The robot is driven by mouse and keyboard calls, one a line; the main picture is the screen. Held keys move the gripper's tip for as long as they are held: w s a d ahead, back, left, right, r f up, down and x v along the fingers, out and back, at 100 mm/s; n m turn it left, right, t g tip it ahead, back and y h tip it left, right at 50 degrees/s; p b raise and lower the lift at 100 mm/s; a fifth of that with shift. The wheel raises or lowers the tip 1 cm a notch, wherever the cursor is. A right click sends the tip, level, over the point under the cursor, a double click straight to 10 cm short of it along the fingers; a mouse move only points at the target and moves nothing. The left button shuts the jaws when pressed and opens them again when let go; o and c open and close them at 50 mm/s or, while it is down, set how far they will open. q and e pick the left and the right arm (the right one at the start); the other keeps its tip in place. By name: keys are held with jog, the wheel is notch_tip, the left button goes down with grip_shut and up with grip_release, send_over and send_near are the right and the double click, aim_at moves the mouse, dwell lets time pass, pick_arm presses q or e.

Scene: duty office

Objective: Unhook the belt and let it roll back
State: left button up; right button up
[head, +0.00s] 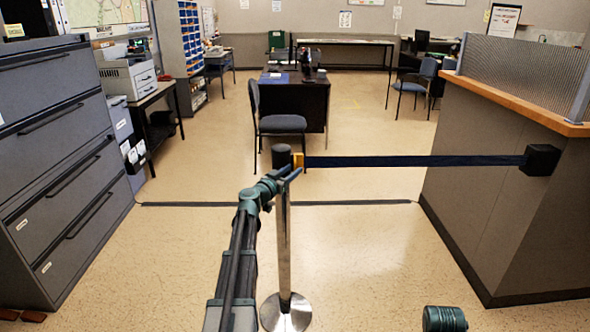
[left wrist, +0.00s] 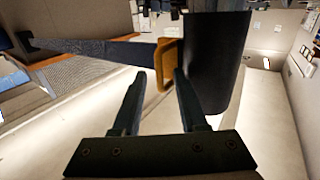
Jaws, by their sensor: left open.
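The dark blue belt (head: 415,161) is stretched level between a black wall box (head: 541,160) on the counter side and a post. The post stands upright on a round metal base (head: 286,313). My left gripper (head: 291,174) is open, just in front of and slightly below the clip. In the left wrist view, the clip (left wrist: 166,62) shows just beyond the open fingertips, beside the black post head (left wrist: 215,65), with the belt (left wrist: 100,50) running left. My right gripper is out of view.
A grey counter (head: 500,190) with a wooden top stands at the right. Grey filing drawers (head: 60,160) stand at the left. A chair (head: 282,124) and desk are behind the post. A dark strip (head: 345,203) lies on the floor. Floor between is clear.

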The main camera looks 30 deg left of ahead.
aim_at(298, 165)
pick_arm(q)
jog(key=shift+w+d, duration=0.1)
jog(key=shift+w, duration=1.05)
jog(key=shift+c, duration=0.2)
grip_shut()
dwell(0.5)
